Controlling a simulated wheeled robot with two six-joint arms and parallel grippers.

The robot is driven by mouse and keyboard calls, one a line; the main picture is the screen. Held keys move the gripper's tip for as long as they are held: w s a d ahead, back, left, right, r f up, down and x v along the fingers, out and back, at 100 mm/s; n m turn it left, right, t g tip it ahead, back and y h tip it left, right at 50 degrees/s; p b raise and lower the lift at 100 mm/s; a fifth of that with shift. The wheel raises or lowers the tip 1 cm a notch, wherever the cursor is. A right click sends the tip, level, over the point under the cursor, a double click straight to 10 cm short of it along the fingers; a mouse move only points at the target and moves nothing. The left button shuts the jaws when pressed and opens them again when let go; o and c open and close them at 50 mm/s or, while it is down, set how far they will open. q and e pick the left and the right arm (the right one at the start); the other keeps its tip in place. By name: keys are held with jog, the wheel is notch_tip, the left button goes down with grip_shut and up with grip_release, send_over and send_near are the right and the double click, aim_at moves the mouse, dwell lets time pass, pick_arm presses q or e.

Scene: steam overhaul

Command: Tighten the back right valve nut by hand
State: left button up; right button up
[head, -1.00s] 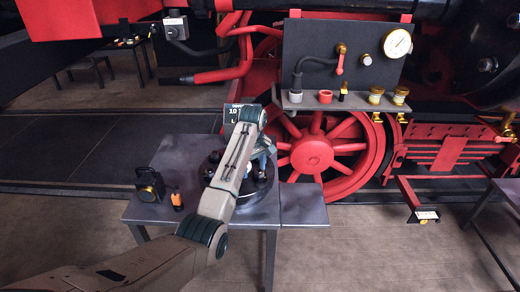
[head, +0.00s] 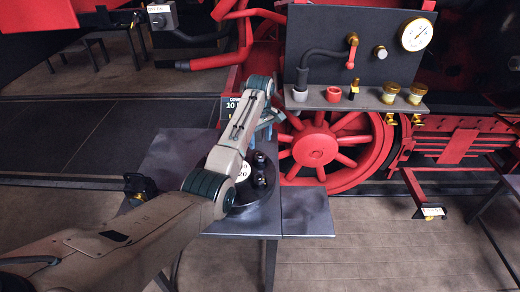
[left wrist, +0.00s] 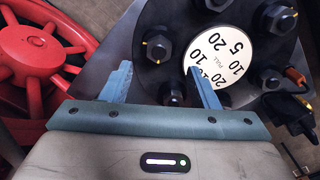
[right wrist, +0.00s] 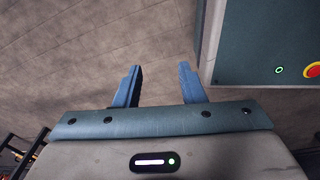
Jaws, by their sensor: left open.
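The dark round valve flange (head: 248,202) stands on the grey table, with several dark nuts around a white numbered disc. In the left wrist view the disc (left wrist: 222,56) shows 5, 10 and 20. One nut (left wrist: 173,92) lies between the fingers of my left gripper (left wrist: 160,76), closer to the right finger; contact cannot be told. Another nut (left wrist: 157,46) sits just beyond. In the head view two nuts show on the flange's right side, one of them the far one (head: 260,159). My left gripper (head: 262,125) is open at the flange's back side. My right gripper (right wrist: 160,78) is open and empty over bare floor.
A red spoked wheel (head: 316,151) and the locomotive stand behind the table (head: 308,212). A gauge panel (head: 340,48) with a shelf of fittings is at the back right. A dark lamp (head: 134,184) is partly hidden at the table's left.

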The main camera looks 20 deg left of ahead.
aim_at(260, 155)
pick_arm(q)
notch_tip(260, 155, down, 3)
jog(key=shift+f+p, duration=0.2)
jog(key=shift+p, duration=0.25)
jog(key=f, duration=0.3)
jog(key=shift+w+a+f, duration=0.1)
jog(key=shift+w+f, duration=0.1)
jog(key=shift+f, duration=0.05)
jog(key=shift+f+p, duration=0.2)
jog(key=shift+p, duration=0.1)
jog(key=shift+s, duration=0.1)
jog(key=shift+c, duration=1.3)
jog(key=c, duration=0.7)
pick_arm(e)
notch_tip(260, 155, up, 2)
jog(key=shift+a, duration=0.15)
